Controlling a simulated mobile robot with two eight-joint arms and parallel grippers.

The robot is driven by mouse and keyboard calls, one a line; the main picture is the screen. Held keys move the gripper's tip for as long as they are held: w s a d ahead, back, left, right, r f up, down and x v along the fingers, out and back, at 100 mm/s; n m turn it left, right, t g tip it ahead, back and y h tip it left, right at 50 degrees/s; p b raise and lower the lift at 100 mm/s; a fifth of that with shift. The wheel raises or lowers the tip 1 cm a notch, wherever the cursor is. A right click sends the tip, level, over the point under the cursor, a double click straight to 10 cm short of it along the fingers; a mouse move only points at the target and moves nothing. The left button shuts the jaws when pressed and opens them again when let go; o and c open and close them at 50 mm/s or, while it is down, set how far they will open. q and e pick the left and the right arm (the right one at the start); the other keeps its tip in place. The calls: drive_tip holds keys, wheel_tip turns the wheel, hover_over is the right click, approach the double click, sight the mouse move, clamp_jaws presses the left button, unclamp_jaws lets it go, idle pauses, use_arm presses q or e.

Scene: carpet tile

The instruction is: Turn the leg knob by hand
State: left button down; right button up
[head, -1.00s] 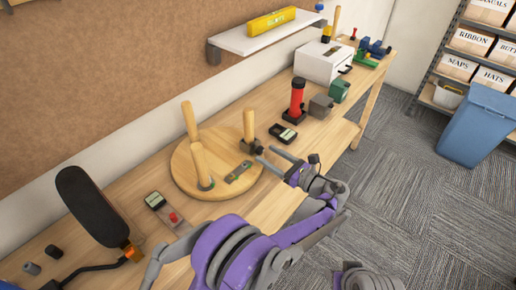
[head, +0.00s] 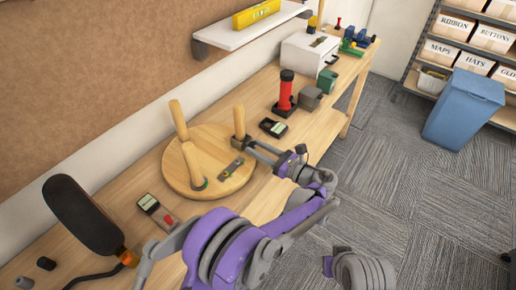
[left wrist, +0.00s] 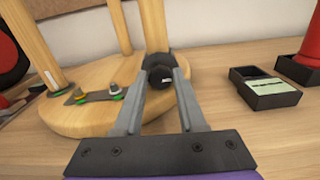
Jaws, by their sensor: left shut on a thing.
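A round wooden stool seat (head: 212,142) lies on the workbench with several wooden legs standing up from it. The black leg knob (left wrist: 159,77) sits at the foot of the right-hand leg (head: 239,122), at the seat's edge. My left gripper (head: 250,147) reaches in from the right side of the seat. In the left wrist view its two grey fingers (left wrist: 160,90) lie either side of the knob and are shut on it. In the head view the fingers partly hide the knob. My right gripper is not in view.
A small plate with fittings (head: 232,168) lies on the seat. A dark device with a pale screen (head: 273,128) and a red and black cylinder (head: 286,95) stand beyond. A meter (head: 149,203) and a black padded arm (head: 82,215) are at the left.

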use_arm(q)
drive_tip(key=shift+n+b, duration=0.4)
drive_tip(key=shift+n, duration=0.7)
drive_tip(key=n, duration=0.3)
drive_tip(key=shift+a+n+b, duration=0.1)
drive_tip(key=shift+n+b, duration=0.2)
drive_tip(key=c, duration=0.5)
unclamp_jaws()
